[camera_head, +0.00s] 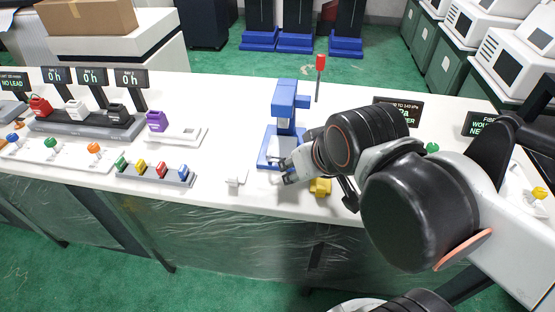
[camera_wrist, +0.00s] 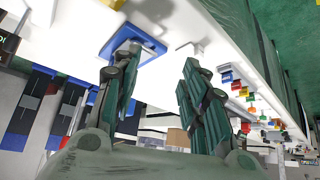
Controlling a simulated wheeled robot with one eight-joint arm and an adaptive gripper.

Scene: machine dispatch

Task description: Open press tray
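The blue press (camera_head: 286,104) stands upright on the white table, with a red-topped lever (camera_head: 320,63) at its right. Its blue base (camera_head: 265,152) is partly hidden by my gripper; the wrist view shows the base (camera_wrist: 151,46) with a pale part in its middle. I cannot tell the tray apart from the base. My gripper (camera_head: 286,172) is at the front right of the base, low over the table. In the wrist view my gripper (camera_wrist: 158,88) has its fingers spread with nothing between them. I cannot tell whether a finger touches the base.
A small white piece (camera_head: 236,177) sits left of my gripper, also seen in the wrist view (camera_wrist: 190,48). A yellow block (camera_head: 320,187) lies right of my gripper, under my arm. A grey rack (camera_head: 155,176) of coloured pieces and a purple item (camera_head: 157,121) stand left.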

